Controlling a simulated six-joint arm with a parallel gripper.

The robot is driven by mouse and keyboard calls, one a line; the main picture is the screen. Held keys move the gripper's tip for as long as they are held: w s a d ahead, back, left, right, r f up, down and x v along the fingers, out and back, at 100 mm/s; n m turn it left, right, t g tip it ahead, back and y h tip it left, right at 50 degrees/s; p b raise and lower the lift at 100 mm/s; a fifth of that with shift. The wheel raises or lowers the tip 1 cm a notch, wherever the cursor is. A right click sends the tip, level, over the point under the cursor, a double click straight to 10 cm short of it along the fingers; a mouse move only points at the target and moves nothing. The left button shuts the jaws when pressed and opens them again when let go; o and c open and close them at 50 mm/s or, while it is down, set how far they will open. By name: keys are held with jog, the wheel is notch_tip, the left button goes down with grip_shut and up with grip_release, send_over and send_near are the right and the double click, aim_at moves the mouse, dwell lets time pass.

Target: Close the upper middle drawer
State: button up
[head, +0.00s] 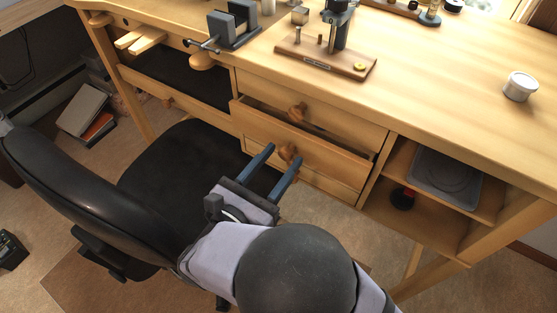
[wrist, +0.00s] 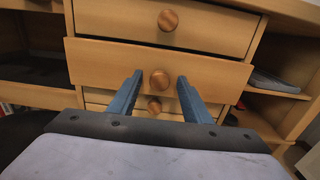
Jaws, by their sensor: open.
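The upper middle drawer (head: 255,127) is pulled part of the way out of the wooden bench, and a dark gap shows behind its front. Its front also shows in the wrist view (wrist: 215,78), standing proud of the drawers above and below. Its round wooden knob (head: 289,151) appears between my fingertips in the wrist view (wrist: 159,79). My gripper (head: 284,153) is open, with blue fingers pointing at this drawer front (wrist: 159,82). The fingers hold nothing, and I cannot tell whether the tips touch the front.
The drawer above (wrist: 120,18) is shut, and the lower drawers sit behind the open one. A black office chair (head: 80,190) stands close at left. Open shelves (head: 440,220) with a grey tray (head: 445,175) are at right. A vise (head: 233,28) stands on the benchtop.

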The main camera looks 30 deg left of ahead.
aim_at(284, 156)
grip_shut()
jog(key=w+p, duration=0.1)
jog(key=w, duration=0.3)
jog(key=shift+r, duration=0.1)
jog(key=shift+c, duration=0.7)
grip_release()
jog(key=shift+o, duration=0.7)
jog(key=shift+w, duration=0.2)
jog(key=shift+s, duration=0.15)
